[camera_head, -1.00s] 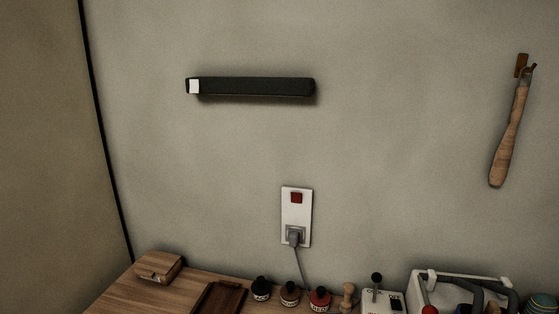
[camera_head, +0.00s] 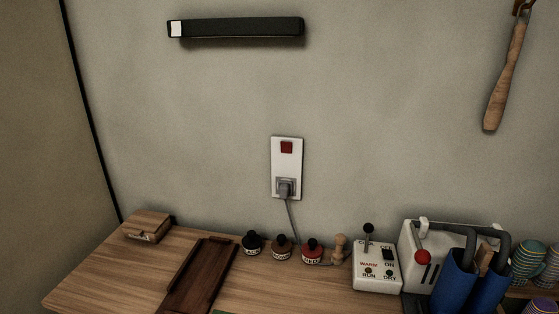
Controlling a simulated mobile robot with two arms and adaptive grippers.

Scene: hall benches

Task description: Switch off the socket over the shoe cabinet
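The socket (camera_head: 287,168) is a white upright plate on the grey wall, above the back of a wooden cabinet top (camera_head: 85,278). A red rocker switch (camera_head: 286,147) sits in its upper part; which way it is tipped is too small to tell. A grey plug (camera_head: 285,188) is in the lower part, and its cord hangs down behind the items on the top. Neither of my grippers shows in the head view.
Several small jars (camera_head: 282,248), a wooden peg figure (camera_head: 340,248) and a white control box (camera_head: 377,265) with an upright lever stand below the socket. A dark wooden tray (camera_head: 202,275) and a small wooden box (camera_head: 149,226) lie left. Blue boots (camera_head: 455,284) stand right. The wall around the socket is clear.

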